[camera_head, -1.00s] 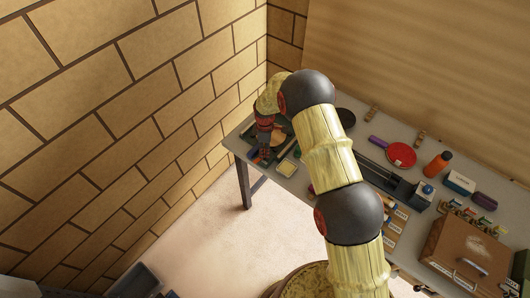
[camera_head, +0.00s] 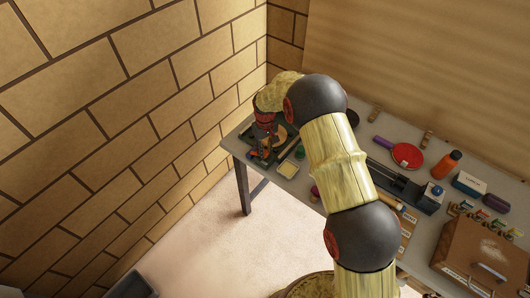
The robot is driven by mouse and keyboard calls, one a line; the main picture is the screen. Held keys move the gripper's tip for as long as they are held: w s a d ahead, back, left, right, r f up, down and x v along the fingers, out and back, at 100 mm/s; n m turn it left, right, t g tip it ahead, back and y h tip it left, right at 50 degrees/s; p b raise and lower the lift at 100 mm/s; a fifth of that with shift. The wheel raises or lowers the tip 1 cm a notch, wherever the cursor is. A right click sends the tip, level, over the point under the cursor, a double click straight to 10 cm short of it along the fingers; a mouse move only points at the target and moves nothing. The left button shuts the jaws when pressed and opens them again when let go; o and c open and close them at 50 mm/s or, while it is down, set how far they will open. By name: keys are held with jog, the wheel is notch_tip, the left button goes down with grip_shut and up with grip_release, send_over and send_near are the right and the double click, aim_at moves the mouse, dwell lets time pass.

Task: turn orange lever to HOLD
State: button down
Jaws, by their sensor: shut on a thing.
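My gripper (camera_head: 263,152) points down over the left end of the grey workbench (camera_head: 231,145), by the brick wall. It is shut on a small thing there. A small orange patch (camera_head: 266,150) shows at its fingertips, with a blue bit beside it. I cannot make out whether the patch is the orange lever. The view is too small and the gripper hides most of the spot. No HOLD mark can be read.
Right of my gripper lie a yellow pad (camera_head: 288,169) and a green round thing (camera_head: 300,152). Farther right are a red paddle (camera_head: 407,155), an orange bottle (camera_head: 447,163), a black device (camera_head: 425,200) and a brown case (camera_head: 480,250). My arm crosses over the bench's middle.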

jog(key=shift+m+b, duration=0.65)
jog(key=shift+m, duration=1.55)
jog(key=shift+r, duration=0.1)
jog(key=c, duration=1.5)
grip_release()
jog(key=shift+c, duration=0.2)
notch_tip(320, 180, up, 12)
